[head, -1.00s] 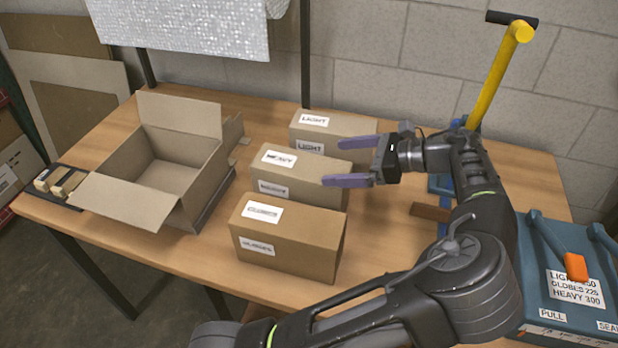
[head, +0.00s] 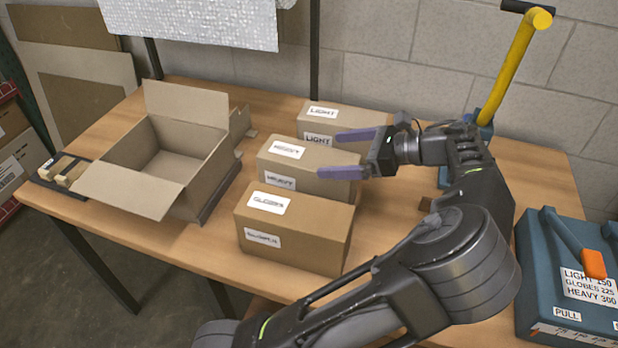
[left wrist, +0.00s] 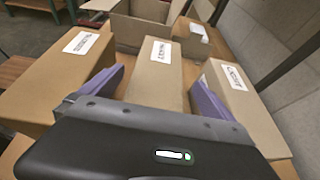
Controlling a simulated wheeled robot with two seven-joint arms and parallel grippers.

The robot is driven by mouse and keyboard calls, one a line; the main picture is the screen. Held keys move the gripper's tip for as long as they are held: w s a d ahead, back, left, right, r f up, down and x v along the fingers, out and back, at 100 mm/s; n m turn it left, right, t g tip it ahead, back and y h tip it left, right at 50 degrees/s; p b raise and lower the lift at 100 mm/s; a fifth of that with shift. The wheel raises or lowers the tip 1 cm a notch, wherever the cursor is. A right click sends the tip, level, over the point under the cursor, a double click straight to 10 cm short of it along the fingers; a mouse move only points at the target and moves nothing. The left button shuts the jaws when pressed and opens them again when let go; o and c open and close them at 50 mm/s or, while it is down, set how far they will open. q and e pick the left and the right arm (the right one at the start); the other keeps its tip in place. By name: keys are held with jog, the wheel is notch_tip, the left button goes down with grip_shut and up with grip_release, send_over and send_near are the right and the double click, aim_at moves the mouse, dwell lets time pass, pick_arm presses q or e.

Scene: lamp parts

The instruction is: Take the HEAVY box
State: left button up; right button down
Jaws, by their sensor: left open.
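The HEAVY box (head: 300,168) is a closed brown carton with white labels, the middle one of three on the wooden table. It also shows in the left wrist view (left wrist: 155,85), between the two fingers. My left gripper (head: 343,153) is open, its purple fingers pointing left at the box's right end. In the head view one finger lies toward the far side and one toward the near side. In the left wrist view the fingers (left wrist: 160,95) stand on either side of the box. I cannot tell whether they touch it. My right gripper is not in view.
The GLOBES box (head: 290,235) stands in front and the LIGHT box (head: 345,118) behind, with narrow gaps. An open empty carton (head: 130,190) stands at left. A blue case (head: 545,270) with a weight list is at right. A yellow post (head: 510,65) rises behind my arm.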

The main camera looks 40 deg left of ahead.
aim_at(309, 155)
pick_arm(q)
jog(key=p+x, duration=0.1)
jog(key=x, duration=0.4)
jog(key=shift+s, duration=0.1)
jog(key=shift+c, duration=0.3)
jog(key=c, duration=1.9)
jog(key=shift+a+r, duration=0.1)
jog(key=shift+r, duration=0.05)
jog(key=shift+c, duration=0.2)
